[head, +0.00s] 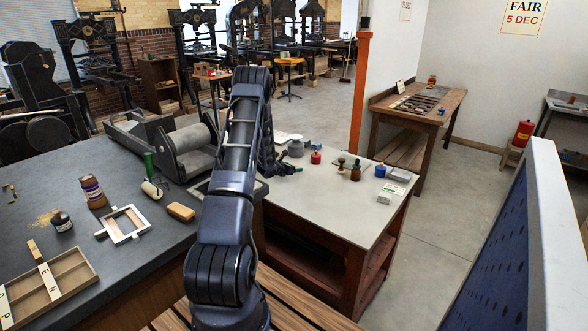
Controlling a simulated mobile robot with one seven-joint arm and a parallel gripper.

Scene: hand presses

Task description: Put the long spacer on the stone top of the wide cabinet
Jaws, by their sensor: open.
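I cannot pick out the long spacer for certain. A wooden tray (88,277) at the lower left holds pale lettered strips, and a small wooden piece (35,249) leans at its far edge. Two worktops show: a broad dark stone-like top (140,275) at left, and a pale grey top (335,222) on a red-brown cabinet at centre. I cannot tell surely which is the wide cabinet. My arm rises through the middle and bends down beyond its elbow. My gripper (286,169) is open, low over the far left part of the pale top, partly hidden by my forearm.
Near my gripper are a grey pot (296,148), a red jar (315,158) and wooden-handled tools. A blue jar (381,171) and small boxes (391,192) stand at right. A roller press (185,143) stands left of my arm. The pale top's front is clear.

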